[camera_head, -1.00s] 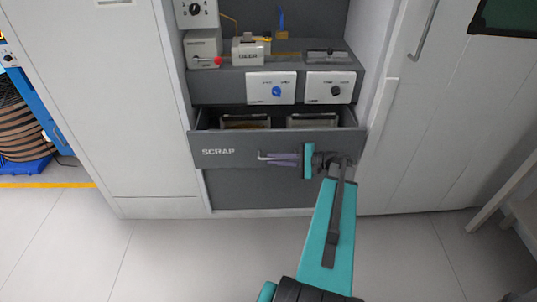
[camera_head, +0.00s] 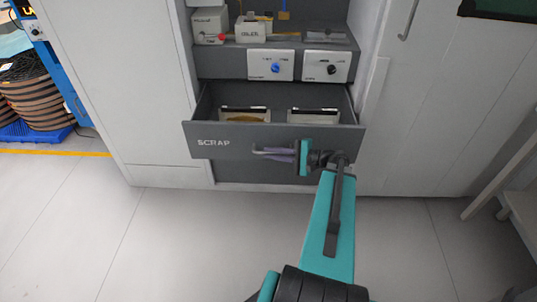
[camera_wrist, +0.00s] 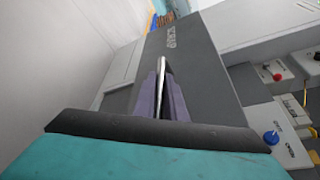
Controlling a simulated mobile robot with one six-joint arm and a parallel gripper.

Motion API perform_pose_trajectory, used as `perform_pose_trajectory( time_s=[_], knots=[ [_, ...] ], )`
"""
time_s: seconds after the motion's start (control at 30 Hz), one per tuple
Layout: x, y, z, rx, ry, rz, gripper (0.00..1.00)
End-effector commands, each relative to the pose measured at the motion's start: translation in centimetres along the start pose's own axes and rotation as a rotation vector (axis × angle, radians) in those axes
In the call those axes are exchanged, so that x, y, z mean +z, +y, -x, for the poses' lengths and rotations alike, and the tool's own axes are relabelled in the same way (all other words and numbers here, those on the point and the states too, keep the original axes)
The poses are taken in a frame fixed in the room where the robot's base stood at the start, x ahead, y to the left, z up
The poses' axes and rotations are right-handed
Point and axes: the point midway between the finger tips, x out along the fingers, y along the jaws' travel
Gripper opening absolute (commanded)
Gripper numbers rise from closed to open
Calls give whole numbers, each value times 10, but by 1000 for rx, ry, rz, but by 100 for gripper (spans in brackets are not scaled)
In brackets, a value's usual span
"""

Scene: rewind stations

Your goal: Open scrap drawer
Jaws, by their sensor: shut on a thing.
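The grey scrap drawer (camera_head: 222,150), with SCRAP lettered on its front, is pulled out from the cabinet. Its inside shows two pale bins (camera_head: 245,114) side by side. My gripper (camera_head: 275,153) is at the drawer front, right of the lettering, shut on the drawer's handle (camera_head: 262,151). In the wrist view the purple fingers (camera_wrist: 160,98) close around the silver handle bar (camera_wrist: 164,80), with the drawer front (camera_wrist: 190,60) behind it. Part of the handle is hidden by the fingers.
Above the drawer is a shelf with small boxes (camera_head: 251,32) and two knob panels (camera_head: 270,65). White cabinet doors stand left (camera_head: 110,90) and right (camera_head: 440,110). The floor (camera_head: 170,240) in front is clear.

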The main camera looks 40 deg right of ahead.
Motion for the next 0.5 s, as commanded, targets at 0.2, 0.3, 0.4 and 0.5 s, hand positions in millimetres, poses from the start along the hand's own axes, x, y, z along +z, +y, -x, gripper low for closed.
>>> perform_pose_trajectory(
  time_s=[0.2,0.3,0.4,0.5],
  knots=[
    [4,1,-6,3,-9,-3,0],
    [5,2,-8,5,-13,-3,0],
    [7,2,-9,7,-16,-2,21],
    [6,2,-9,7,-15,-1,29]
  ],
)
